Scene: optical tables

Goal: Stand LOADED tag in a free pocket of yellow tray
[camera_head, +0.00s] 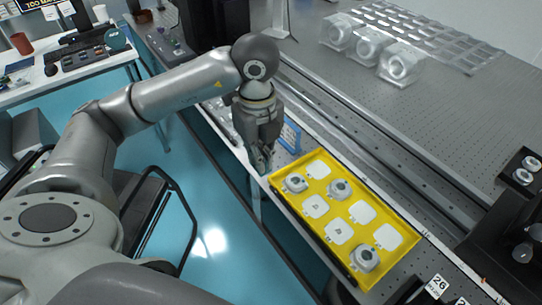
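The yellow tray (351,177) lies on the optical table near its front edge. Its white pockets are in two rows. Grey round parts sit at the left corner (296,183), in the far row (339,189) and at the near end (364,257). My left gripper (262,161) points down just beyond the tray's left corner. Its fingers are too dark and close together to tell their opening. I cannot make out a LOADED tag. My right gripper is not in view.
White ring-shaped mounts (400,64) stand at the back. Dark equipment (505,240) is at the right. A side bench (75,55) is at the upper left, with blue floor between.

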